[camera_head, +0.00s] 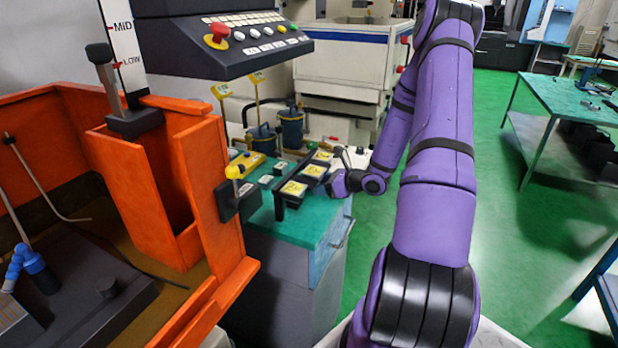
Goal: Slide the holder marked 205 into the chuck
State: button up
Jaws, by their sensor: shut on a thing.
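My gripper (340,180) is at the end of the purple arm, just right of a dark rack (280,207) on the green-topped cabinet. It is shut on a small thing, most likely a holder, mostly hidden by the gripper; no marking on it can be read. Several holders with yellow plates (294,188) sit in the rack, their numbers too small to read. Two yellow tags (221,91) stand on thin rods behind.
The orange tank (215,190) has high walls left of the cabinet (320,228). A control panel (235,45) with a red button overhangs above. Dark blue pots (291,130) stand behind the rack. The green floor at the right is open up to a table (570,97).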

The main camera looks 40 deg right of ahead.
jog(key=s+d, duration=0.4)
jog(key=s, duration=0.6)
jog(key=shift+s+d, duration=0.2)
jog(key=shift+s, duration=0.15)
dwell(1.1)
